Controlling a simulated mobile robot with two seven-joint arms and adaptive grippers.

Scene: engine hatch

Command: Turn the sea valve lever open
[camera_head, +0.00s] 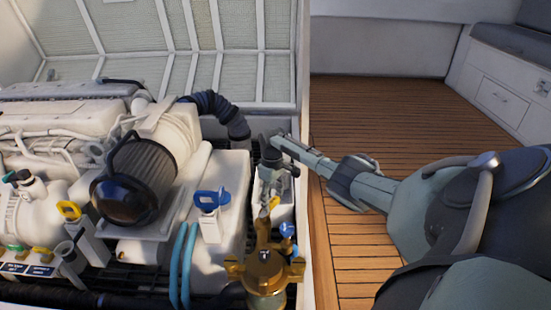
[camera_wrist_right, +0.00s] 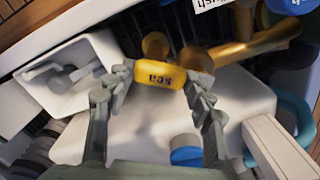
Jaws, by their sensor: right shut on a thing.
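The sea valve lever (camera_wrist_right: 166,78) is a yellow handle marked "sea", near the middle of the right wrist view. My right gripper (camera_wrist_right: 161,84) has its two fingers on either side of the handle and is shut on it. Brass valve fittings (camera_wrist_right: 240,45) lie just beyond the lever. In the head view my right gripper (camera_head: 270,170) reaches down at the hatch's right side, above the brass strainer (camera_head: 265,270). The lever is mostly hidden there by the gripper. My left gripper is not in view.
A white engine with a dark ribbed filter (camera_head: 145,170) fills the left of the hatch. The wooden deck (camera_head: 390,110) to the right is clear apart from my arm.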

